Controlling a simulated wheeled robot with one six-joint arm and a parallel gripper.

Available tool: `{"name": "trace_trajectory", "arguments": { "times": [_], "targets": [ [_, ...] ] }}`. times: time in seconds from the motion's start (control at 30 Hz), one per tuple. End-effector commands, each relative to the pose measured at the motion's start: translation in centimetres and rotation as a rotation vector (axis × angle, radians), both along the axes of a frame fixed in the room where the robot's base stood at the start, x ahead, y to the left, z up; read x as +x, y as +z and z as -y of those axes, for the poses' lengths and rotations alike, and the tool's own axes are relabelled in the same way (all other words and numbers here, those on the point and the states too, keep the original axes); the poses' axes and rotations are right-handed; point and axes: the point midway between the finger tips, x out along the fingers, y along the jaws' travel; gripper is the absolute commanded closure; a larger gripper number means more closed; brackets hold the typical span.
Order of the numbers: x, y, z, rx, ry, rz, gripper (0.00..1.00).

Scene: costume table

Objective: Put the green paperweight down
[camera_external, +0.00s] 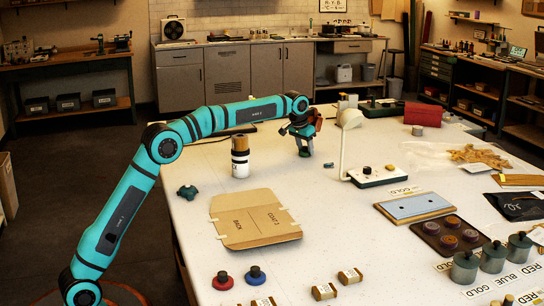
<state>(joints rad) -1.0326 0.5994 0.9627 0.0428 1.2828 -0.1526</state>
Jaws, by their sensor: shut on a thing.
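My gripper (303,136) points down over the middle of the white table, to the right of a white-and-black cylinder with a tan top. It is shut on a small dark green thing, which I take to be the green paperweight (304,151). My fingers hide much of it, and I cannot tell whether its underside touches the table.
A white lamp (345,150) on a switch base stands close on the right. The cylinder (240,158), a dark green knobbed object (187,192) and flat cardboard (255,217) lie left and in front. Bare tabletop (290,180) shows before the gripper.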

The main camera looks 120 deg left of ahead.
Motion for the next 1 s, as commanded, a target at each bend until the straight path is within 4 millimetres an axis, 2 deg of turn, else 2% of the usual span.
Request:
{"name": "trace_trajectory", "arguments": {
  "times": [0.37, 0.4, 0.5, 0.83, 1.0],
  "targets": [
    [0.0, -0.3, 0.0, 0.001, 0.0, 0.0, 0.85],
    [0.0, -0.3, 0.0, 0.0, 0.0, 0.0, 0.5],
    [0.0, -0.3, 0.0, 0.0, 0.0, 0.0, 0.32],
    [0.0, -0.1, 0.0, 0.001, 0.0, 0.0, 0.32],
    [-0.2, 1.6, 0.4, 0.002, 0.0, 0.001, 0.32]
  ]
}}
